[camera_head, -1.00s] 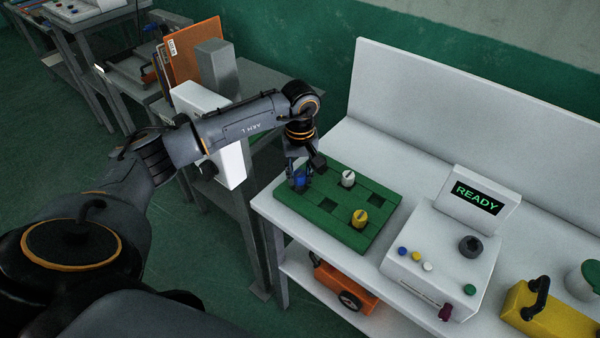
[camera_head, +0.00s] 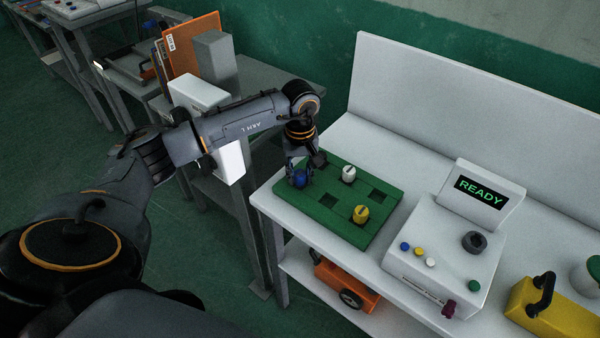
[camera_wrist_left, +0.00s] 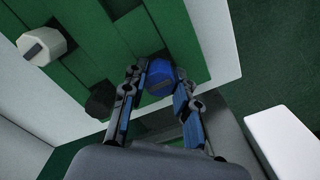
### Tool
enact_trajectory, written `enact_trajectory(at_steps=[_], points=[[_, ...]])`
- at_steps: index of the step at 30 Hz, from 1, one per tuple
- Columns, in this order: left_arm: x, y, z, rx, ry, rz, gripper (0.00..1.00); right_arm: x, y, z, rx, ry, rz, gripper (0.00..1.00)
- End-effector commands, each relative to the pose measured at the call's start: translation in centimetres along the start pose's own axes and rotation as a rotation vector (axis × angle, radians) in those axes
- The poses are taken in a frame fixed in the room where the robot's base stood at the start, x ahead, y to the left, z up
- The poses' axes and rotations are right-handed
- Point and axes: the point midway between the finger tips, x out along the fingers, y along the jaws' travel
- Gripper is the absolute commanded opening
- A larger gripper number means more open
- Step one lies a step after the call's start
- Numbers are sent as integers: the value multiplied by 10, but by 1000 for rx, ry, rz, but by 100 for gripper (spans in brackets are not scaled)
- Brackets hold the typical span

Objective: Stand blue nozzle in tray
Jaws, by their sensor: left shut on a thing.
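The blue nozzle (camera_head: 300,178) is between the fingers of my left gripper (camera_head: 301,176), at the left corner of the green tray (camera_head: 345,226). In the left wrist view, my left gripper (camera_wrist_left: 155,95) is shut on the blue nozzle (camera_wrist_left: 160,77), whose top faces the camera over the green tray (camera_wrist_left: 205,45). I cannot tell how deep its lower end sits. A white nozzle (camera_head: 348,174) and a yellow nozzle (camera_head: 361,214) stand upright in the tray. The white one also shows in the left wrist view (camera_wrist_left: 42,45). My right gripper is out of view.
The tray lies on a white bench (camera_head: 285,205). A white console (camera_head: 440,262) with a READY screen (camera_head: 481,192) stands to its right, near a yellow box with a black handle (camera_head: 545,312). An orange wheeled item (camera_head: 345,282) is on the lower shelf. Several square tray holes are empty.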

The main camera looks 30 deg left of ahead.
Motion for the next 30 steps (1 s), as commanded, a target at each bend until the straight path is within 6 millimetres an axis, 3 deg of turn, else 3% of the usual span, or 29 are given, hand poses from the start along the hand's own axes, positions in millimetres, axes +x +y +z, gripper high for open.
enact_trajectory(at_steps=[5, 6, 7, 18, 30], points=[[3, 0, 0, 0, 0, 0, 0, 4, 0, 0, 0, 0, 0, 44], [2, 0, 0, 0, 0, 0, 35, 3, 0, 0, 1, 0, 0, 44], [2, 0, 0, 0, 0, 0, 37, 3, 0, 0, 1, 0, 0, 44], [1, 0, 0, 0, 0, 0, 37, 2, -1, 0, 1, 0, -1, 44], [-14, 0, 0, 1, 1, 0, 37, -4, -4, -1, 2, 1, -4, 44]])
